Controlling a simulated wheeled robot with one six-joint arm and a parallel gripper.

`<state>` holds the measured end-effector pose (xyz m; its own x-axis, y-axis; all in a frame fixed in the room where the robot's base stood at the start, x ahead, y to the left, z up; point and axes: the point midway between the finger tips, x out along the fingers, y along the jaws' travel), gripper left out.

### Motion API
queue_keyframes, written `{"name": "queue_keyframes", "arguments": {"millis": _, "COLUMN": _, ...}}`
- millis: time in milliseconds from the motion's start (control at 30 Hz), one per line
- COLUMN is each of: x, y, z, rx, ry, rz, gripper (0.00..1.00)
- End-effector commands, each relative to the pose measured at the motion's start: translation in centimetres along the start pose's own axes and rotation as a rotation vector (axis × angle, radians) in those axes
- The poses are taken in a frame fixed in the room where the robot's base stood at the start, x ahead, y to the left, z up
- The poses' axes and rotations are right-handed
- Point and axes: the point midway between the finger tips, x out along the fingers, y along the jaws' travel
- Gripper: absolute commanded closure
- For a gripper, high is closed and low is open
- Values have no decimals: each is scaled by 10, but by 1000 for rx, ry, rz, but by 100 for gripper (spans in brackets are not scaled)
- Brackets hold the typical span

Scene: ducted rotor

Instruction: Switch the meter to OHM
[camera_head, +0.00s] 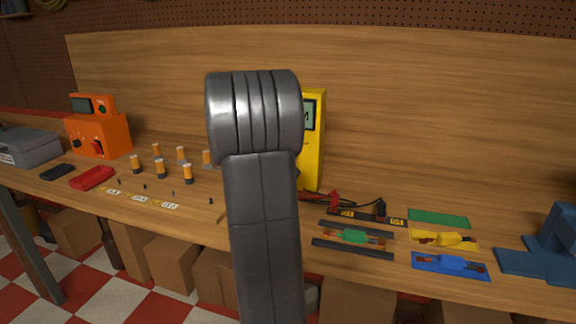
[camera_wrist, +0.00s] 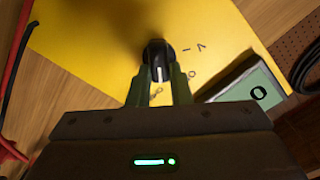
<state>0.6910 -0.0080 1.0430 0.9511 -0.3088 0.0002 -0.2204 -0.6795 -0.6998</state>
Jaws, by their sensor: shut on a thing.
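The yellow meter (camera_head: 314,150) stands upright on the bench, half hidden behind my arm in the head view. In the wrist view its yellow face (camera_wrist: 90,40) fills the top. My gripper (camera_wrist: 160,72) is shut on the black dial knob (camera_wrist: 157,52), one finger on each side. The knob's white pointer line points down the picture, towards a small mark partly between the fingers. A "V" and another mark lie to its right. The green display (camera_wrist: 259,92) shows an "O" in the wrist view; its visible end in the head view resembles an "M".
Red and black leads (camera_head: 345,201) lie at the meter's foot. Coloured mats with parts, including a blue one (camera_head: 450,265), lie to the right. Orange-topped cylinders (camera_head: 160,168) and an orange device (camera_head: 97,135) stand left. A wooden back panel (camera_head: 420,110) rises behind.

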Motion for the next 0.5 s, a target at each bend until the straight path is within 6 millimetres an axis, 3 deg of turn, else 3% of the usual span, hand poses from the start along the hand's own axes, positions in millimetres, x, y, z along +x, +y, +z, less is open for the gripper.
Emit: {"name": "queue_keyframes", "arguments": {"millis": 500, "x": 0, "y": 3, "z": 1, "rx": 194, "ry": 0, "rz": 1, "gripper": 100}}
